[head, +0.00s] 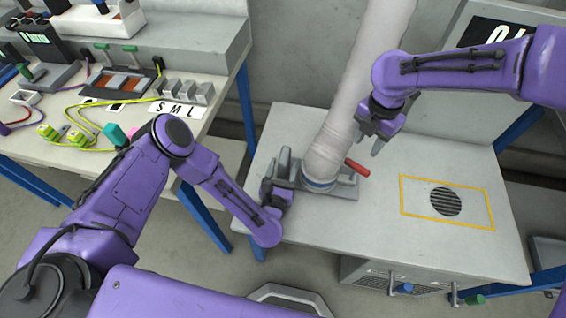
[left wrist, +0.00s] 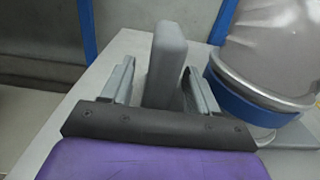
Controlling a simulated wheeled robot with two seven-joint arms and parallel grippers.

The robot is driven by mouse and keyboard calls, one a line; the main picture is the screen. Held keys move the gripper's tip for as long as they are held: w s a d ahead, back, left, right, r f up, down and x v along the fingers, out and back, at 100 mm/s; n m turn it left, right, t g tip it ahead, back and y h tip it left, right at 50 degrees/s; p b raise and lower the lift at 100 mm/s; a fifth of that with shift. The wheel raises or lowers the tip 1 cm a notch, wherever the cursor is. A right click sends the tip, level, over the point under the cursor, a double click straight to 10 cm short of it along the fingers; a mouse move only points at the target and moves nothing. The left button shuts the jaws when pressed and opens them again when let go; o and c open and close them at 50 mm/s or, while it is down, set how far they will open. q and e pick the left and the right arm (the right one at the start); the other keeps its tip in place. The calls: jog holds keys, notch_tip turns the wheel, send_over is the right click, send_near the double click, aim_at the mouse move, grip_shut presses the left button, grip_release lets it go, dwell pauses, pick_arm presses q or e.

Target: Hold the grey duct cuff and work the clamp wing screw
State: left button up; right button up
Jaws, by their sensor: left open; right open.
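The grey duct (head: 345,110) comes down onto a grey fixture on the table. Its lower end, the cuff (head: 323,160), has a blue band (head: 319,185) at the base; the silvery cuff (left wrist: 270,65) and band also show in the left wrist view. A red handle (head: 357,168) sticks out at the fixture's right; I cannot tell if it is the wing screw. My left gripper (head: 283,180) is open, its fingers on either side of a grey upright block (left wrist: 165,65), with no clear contact. My right gripper (head: 377,139) is open and empty, above and right of the cuff.
A yellow-outlined area with a round vent (head: 446,202) lies on the table (head: 400,240) to the right. A bench (head: 215,105) with cables, connectors and S, M, L blocks stands at the left.

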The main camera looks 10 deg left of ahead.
pick_arm(q)
jog(key=shift+w, duration=0.9)
jog(key=shift+r, duration=0.1)
